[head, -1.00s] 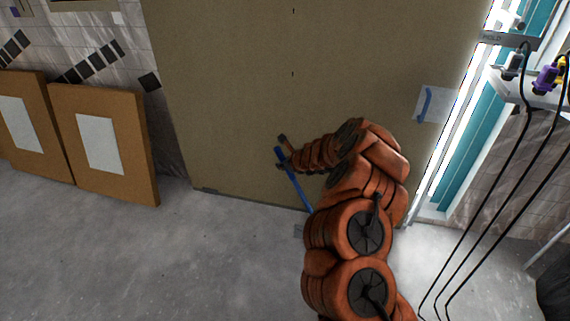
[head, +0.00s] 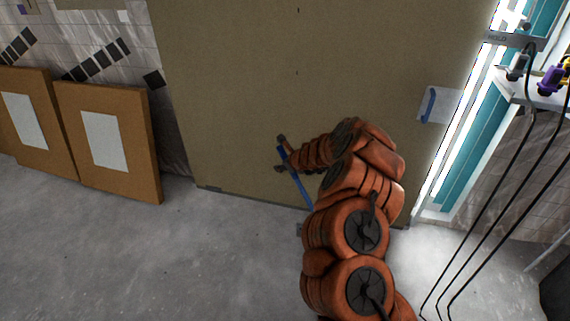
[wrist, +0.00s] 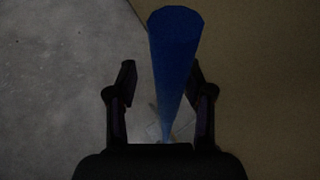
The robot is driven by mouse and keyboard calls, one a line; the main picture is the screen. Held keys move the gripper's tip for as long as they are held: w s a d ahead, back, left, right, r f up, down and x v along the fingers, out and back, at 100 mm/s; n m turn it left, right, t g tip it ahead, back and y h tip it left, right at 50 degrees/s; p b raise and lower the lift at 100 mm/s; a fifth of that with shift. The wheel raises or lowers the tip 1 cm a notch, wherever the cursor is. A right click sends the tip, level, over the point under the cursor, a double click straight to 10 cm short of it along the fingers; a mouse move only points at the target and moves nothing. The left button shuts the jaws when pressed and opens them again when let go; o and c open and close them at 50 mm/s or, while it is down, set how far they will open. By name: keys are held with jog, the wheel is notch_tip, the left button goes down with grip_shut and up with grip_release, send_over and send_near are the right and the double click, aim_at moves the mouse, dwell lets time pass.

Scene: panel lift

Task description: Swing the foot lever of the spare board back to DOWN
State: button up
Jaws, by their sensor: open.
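The blue foot lever (head: 299,189) rises from the floor at the foot of the large tan board (head: 240,90). It leans up and to the left in the head view. My gripper (head: 280,153) is open at the lever's upper end. In the wrist view the lever (wrist: 173,50) lies between the two open fingers (wrist: 163,88), nearer the right one. Its wide end faces the camera and it narrows towards the floor. I cannot tell whether a finger touches it. My arm hides part of the board's lower right.
Two brown framed panels (head: 140,150) lean on the tiled wall at left. A blue handle on a pale plate (head: 438,105) is on the board's right side. Black cables (head: 487,200) hang at right from a white shelf (head: 550,98). The grey floor (head: 150,260) at left is clear.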

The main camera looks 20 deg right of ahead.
jog(key=shift+r, duration=0.1)
jog(key=shift+s+d+r, duration=0.35)
jog(key=shift+s+r, duration=0.1)
jog(key=shift+r, duration=0.05)
jog(key=v, duration=1)
jog(key=shift+s+a, duration=0.2)
jog(key=shift+s, duration=0.1)
jog(key=shift+r, duration=0.1)
